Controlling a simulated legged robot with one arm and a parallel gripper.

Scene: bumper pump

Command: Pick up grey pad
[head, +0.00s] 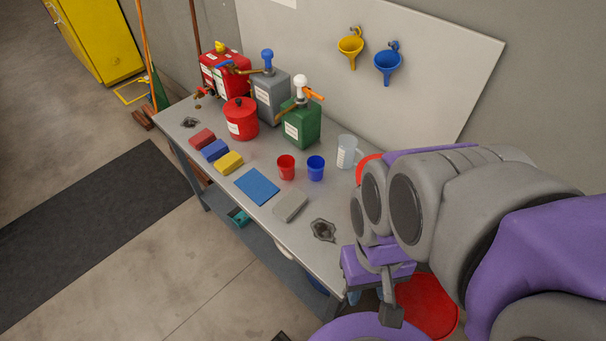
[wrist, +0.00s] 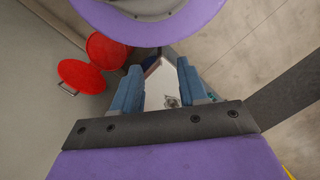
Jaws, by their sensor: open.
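The grey pad (head: 290,206) lies flat on the workbench (head: 262,217) near its front edge, right of a flat blue sheet (head: 257,186). I cannot make the pad out in the wrist view. My gripper (wrist: 159,72) is open, its two blue fingers apart with nothing between them. In the head view my gripper (head: 372,297) is partly hidden by my arm, at the right end of the bench and well away from the pad. In the wrist view a piece of the bench top shows beyond the fingers.
A dark crumpled rag (head: 323,230) lies right of the pad. Red (head: 286,167) and blue (head: 316,168) cups and a clear jug (head: 346,152) stand behind it. Coloured sponges and pump cans fill the left. A red bin (head: 428,305) stands by the right end.

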